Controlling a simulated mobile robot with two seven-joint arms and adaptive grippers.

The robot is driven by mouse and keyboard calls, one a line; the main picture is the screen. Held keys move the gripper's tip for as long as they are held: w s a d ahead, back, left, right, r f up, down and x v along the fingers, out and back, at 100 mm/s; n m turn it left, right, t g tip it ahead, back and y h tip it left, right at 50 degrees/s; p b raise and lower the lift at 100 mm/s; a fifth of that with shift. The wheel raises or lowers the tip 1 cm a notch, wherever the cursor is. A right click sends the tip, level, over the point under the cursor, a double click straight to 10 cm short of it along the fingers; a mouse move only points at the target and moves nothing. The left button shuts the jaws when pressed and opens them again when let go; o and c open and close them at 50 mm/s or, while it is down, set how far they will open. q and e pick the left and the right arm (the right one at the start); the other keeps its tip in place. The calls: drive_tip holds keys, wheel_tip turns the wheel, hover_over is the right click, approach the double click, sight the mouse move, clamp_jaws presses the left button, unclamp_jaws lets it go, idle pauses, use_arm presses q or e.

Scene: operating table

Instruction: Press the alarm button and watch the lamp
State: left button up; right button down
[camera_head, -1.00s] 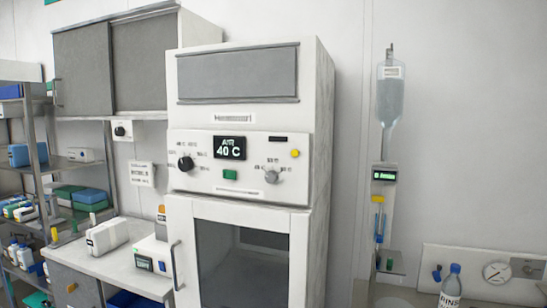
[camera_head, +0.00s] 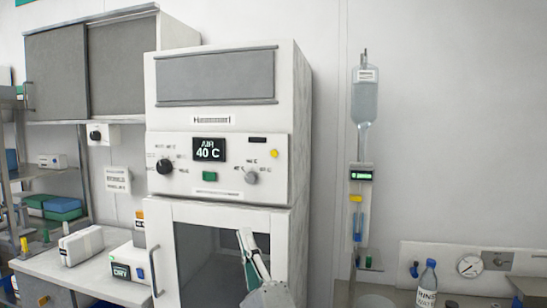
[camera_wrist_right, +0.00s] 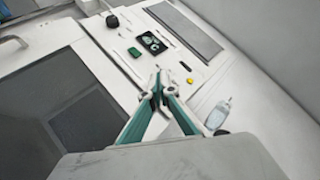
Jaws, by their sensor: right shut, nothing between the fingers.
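A white cabinet carries a control panel (camera_head: 228,180) with an "AIR 40 C" display (camera_head: 210,149). The green button (camera_wrist_right: 134,52) and the yellow piece (camera_wrist_right: 190,80) also show in the right wrist view. My right gripper (camera_head: 246,234) is shut and empty, below the panel and in front of the cabinet's door window. My left gripper is not in view.
A black knob (camera_head: 164,166) and a grey knob (camera_head: 251,177) stick out from the panel. The door has a handle (camera_head: 153,271) at its left. An infusion stand (camera_head: 360,190) and a bottle (camera_head: 428,281) stand to the right. A counter (camera_head: 85,272) is at left.

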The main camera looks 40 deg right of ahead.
sight(274, 153)
use_arm(q)
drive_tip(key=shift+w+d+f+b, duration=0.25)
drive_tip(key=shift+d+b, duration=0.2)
drive_tip(key=shift+b, duration=0.35)
use_arm(e)
drive_tip(key=d+r+m+g+h, duration=0.1)
drive_tip(key=d+r+m+h, duration=0.2)
drive_tip(key=r+m, duration=1.3)
drive_tip(key=shift+d+m+g+h, duration=0.15)
drive_tip(key=shift+m+g+h, duration=0.25)
drive_tip(key=shift+m, duration=0.3)
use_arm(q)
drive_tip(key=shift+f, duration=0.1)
use_arm(e)
drive_tip(key=shift+d, duration=0.1)
